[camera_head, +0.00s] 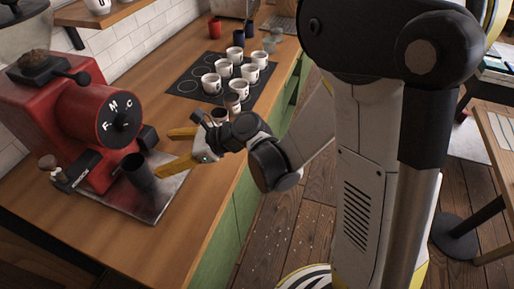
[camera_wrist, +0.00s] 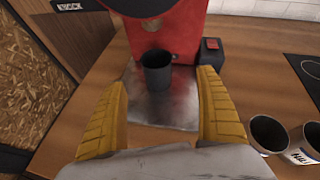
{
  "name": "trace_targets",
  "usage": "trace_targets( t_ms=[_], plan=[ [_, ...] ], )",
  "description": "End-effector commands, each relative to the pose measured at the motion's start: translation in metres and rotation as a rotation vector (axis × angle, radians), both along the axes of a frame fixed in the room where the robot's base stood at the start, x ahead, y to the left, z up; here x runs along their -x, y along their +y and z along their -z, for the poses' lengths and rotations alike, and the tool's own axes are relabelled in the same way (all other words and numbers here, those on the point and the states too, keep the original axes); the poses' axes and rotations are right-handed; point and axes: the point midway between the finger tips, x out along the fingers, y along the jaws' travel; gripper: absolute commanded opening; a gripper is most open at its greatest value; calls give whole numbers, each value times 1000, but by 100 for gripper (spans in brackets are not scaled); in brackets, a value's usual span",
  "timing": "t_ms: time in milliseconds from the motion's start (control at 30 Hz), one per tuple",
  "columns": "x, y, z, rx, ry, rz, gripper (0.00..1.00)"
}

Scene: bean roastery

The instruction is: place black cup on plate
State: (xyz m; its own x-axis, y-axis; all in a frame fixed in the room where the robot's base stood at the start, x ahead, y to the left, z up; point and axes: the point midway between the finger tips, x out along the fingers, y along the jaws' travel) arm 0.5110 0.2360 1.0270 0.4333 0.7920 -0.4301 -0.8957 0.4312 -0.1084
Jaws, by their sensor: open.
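A black cup (camera_head: 139,171) stands in front of the red grinder, over the metal plate (camera_head: 150,205) at its foot. In the wrist view the black cup (camera_wrist: 157,72) appears to stand upright on the metal plate (camera_wrist: 165,108), near its back edge by the grinder. My gripper (camera_head: 168,153) is open and empty, with its yellow fingers spread and pointing at the cup. In the wrist view my gripper (camera_wrist: 163,80) has one finger to each side of the cup, with visible gaps and no contact seen.
The red grinder (camera_head: 95,125) rises behind the cup. Two cups, one dark (camera_wrist: 268,135) and one printed (camera_wrist: 304,145), stand to the right of my gripper. Several white cups (camera_head: 225,69) stand on a black panel (camera_head: 187,84). The wooden counter (camera_head: 105,234) is clear in front.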

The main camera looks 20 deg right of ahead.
Motion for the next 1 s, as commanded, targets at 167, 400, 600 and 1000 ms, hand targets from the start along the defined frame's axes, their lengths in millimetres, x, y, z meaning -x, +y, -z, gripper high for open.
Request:
trace_targets(
  t_ms=[167, 400, 600, 1000],
  plan=[
    [18, -43, -21, 384, -296, -149, 84],
    [68, -128, -46, 1035, -697, -556, 84],
    [118, -195, -60, 1471, -892, -991, 84],
    [149, -236, -68, 1706, -964, -1341, 84]
  ],
)
